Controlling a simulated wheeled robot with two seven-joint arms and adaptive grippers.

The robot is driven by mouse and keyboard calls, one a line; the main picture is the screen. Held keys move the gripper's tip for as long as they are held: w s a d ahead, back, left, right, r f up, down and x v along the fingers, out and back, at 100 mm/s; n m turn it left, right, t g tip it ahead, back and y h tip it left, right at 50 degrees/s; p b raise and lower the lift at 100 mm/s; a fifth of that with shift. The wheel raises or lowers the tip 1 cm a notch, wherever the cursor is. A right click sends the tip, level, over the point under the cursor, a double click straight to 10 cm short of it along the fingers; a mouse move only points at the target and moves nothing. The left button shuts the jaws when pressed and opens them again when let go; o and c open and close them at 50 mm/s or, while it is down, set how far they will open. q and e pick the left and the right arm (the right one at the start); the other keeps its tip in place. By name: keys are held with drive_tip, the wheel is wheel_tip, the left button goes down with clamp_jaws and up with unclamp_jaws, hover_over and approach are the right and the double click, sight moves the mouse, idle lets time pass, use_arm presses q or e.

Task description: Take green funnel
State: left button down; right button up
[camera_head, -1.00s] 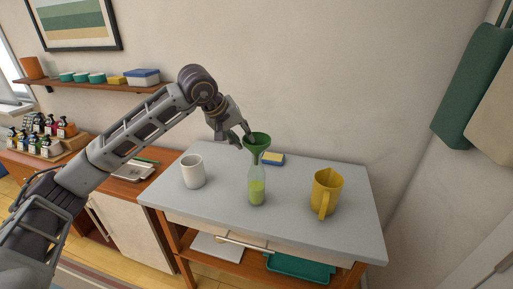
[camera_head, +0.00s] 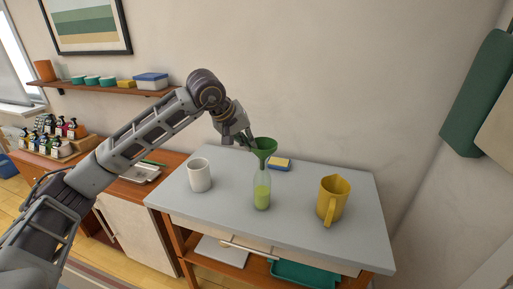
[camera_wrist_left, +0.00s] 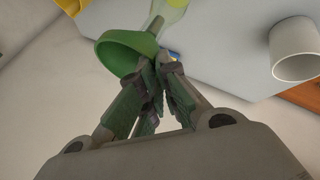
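The green funnel (camera_head: 264,147) sits upright with its stem in the neck of a clear bottle (camera_head: 262,193) holding green liquid, on the grey tabletop. My left gripper (camera_head: 248,143) comes from the left at the funnel's rim. In the left wrist view, the two fingertips of the left gripper (camera_wrist_left: 158,66) are close together on the edge of the funnel (camera_wrist_left: 122,56), pinching its rim. The stem points down into the bottle neck (camera_wrist_left: 172,12). My right gripper is not in view.
A white mug (camera_head: 200,175) stands left of the bottle and a yellow pitcher (camera_head: 333,198) to the right. A yellow and blue sponge (camera_head: 280,164) lies behind the bottle. The grey table (camera_head: 300,225) is otherwise clear. The wall is close behind.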

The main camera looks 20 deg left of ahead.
use_arm(q)
wheel_tip(320, 180, up, 10)
idle(0.9)
idle(0.6)
